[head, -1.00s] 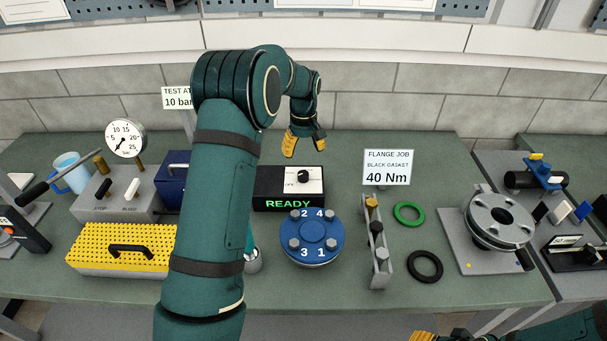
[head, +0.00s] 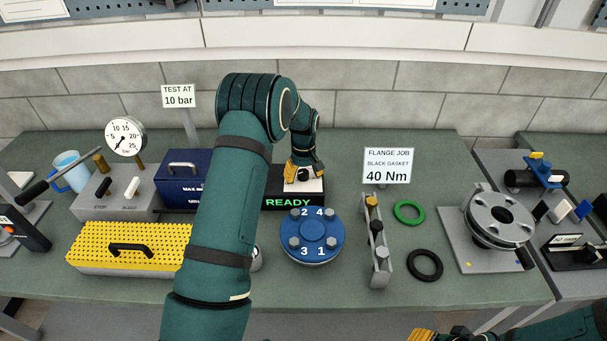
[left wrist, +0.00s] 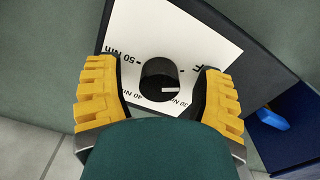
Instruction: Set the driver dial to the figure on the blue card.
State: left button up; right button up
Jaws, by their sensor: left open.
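The driver dial is a black round knob (left wrist: 160,78) on a white plate on the black driver box (head: 288,203), which shows READY in green. In the left wrist view its white mark points right. Plate lettering appears upside down, with 50 Nm at left and more Nm figures below. My left gripper (head: 303,174) is over the dial; its yellow fingers (left wrist: 160,98) are open on either side of the knob, apart from it. The card (head: 388,166) reads FLANGE JOB, BLACK GASKET, 40 Nm; it looks white. My right gripper (head: 432,336) is partly cut off at the bottom edge.
A blue flange (head: 312,236) with numbered bolts stands in front of the box. A rack (head: 377,240), a green ring (head: 409,212) and a black ring (head: 425,265) lie to its right. A blue case (head: 180,172) is left of the box.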

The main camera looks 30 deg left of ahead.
pick_arm(q)
grip_shut()
